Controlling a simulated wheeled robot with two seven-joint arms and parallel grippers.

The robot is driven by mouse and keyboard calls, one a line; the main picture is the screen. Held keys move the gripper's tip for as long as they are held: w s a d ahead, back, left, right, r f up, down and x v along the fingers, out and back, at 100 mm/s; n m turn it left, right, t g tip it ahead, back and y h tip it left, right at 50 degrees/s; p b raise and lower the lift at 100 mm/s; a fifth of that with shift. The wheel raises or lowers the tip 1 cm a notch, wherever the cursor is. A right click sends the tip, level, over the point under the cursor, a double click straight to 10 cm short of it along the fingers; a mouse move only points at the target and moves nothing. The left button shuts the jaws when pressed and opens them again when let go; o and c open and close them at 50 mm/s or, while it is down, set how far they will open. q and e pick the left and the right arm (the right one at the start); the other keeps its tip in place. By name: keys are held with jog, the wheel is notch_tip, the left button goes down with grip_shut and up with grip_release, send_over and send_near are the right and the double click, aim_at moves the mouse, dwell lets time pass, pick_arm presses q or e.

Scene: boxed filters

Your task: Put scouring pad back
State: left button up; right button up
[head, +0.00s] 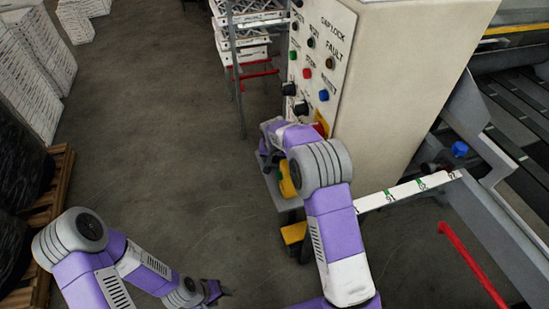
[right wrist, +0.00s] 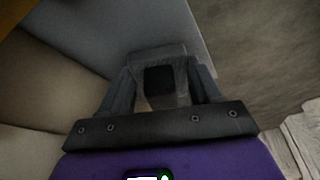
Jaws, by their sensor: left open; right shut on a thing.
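A dark grey block, which I take to be the scouring pad (right wrist: 165,52), sits between the fingers of my right gripper (right wrist: 163,88) in the right wrist view. The gripper is shut on it. In the head view my right gripper (head: 269,160) is small and partly hidden by its own arm, beside the lower front of the control cabinet; the pad cannot be made out there. My left gripper (head: 214,292) is open and low over the floor at the bottom of the head view, apart from other things.
The beige control cabinet (head: 400,85) has a panel of buttons (head: 318,45). Yellow parts (head: 288,187) and a white rail (head: 408,190) are near my right arm. A rack of white crates (head: 245,42) stands behind. A pallet (head: 52,190) is at left. The middle floor is clear.

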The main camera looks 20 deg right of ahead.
jog(key=shift+s+f+b, duration=0.25)
jog(key=shift+f+b, duration=0.1)
jog(key=shift+f, duration=0.25)
jog(key=o, duration=1.4)
jog(key=shift+f, duration=0.15)
jog(key=shift+d, duration=0.15)
jog(key=p+v, duration=0.4)
jog(key=v, duration=0.9)
jog(key=shift+w+r, duration=0.25)
jog(key=shift+w, duration=0.05)
